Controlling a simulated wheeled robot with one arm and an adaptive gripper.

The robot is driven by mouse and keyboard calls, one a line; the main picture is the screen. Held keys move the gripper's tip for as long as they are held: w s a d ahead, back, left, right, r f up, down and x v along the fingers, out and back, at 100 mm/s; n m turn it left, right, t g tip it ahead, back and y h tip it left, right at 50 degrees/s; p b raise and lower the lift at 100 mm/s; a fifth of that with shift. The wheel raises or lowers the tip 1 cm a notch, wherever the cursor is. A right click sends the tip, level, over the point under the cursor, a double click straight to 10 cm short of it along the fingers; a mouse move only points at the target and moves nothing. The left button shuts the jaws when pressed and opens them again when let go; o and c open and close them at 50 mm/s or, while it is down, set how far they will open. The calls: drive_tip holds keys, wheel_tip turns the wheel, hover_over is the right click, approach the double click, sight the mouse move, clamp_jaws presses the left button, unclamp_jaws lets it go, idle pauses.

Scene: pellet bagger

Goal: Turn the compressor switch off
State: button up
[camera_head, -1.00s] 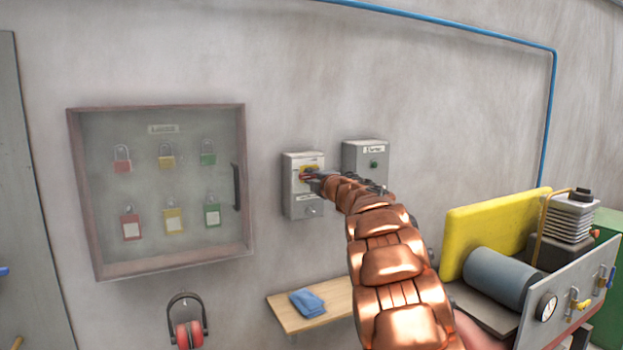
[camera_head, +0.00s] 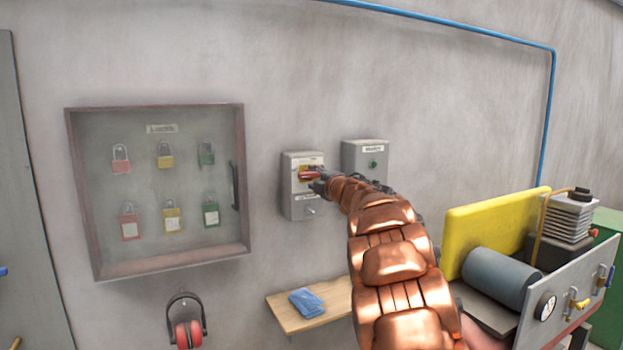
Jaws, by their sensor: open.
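The red handle shows pointing sideways, partly hidden behind my gripper. My gripper (camera_head: 318,181) is dark, at the end of my copper-coloured arm, right at the front of the switch box. It is open, with its fingers close to the right end of the red handle. I cannot tell whether they touch it.
A second grey box (camera_head: 364,155) with a green button is just right of the switch box. A glass padlock cabinet (camera_head: 238,255) hangs at left. Below are a wooden shelf (camera_head: 285,318) with a blue cloth (camera_head: 306,303), and a compressor unit (camera_head: 500,278) at right.

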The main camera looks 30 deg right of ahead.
drive_tip(key=s, duration=0.9)
drive_tip(key=shift+s+a, duration=0.2)
drive_tip(key=shift+a, duration=0.25)
drive_tip(key=s+a+f+m+g+h, duration=0.2)
drive_tip(key=s+a+f+m+g, duration=0.5)
drive_tip(key=s+f, duration=0.45)
drive_tip(key=s+a+f+m+g+h, duration=0.1)
drive_tip(key=s+a+f+m+g, duration=0.55)
drive_tip(key=s+f+m, duration=0.5)
drive_tip(key=s+a+f+g+y, duration=0.2)
drive_tip(key=s+a+f+g, duration=0.1)
drive_tip(key=s+a, duration=0.6)
drive_tip(key=s+a+f+n+g+y, duration=0.1)
drive_tip(key=s+a+f+g+y, duration=0.1)
drive_tip(key=s+a, duration=0.7)
drive_tip(key=s+f+g, duration=0.1)
drive_tip(key=s+f, duration=0.1)
drive_tip(key=s, duration=0.4)
drive_tip(key=shift+s+y, duration=0.25)
drive_tip(key=shift+y, duration=0.05)
drive_tip(key=shift+a+f, duration=0.1)
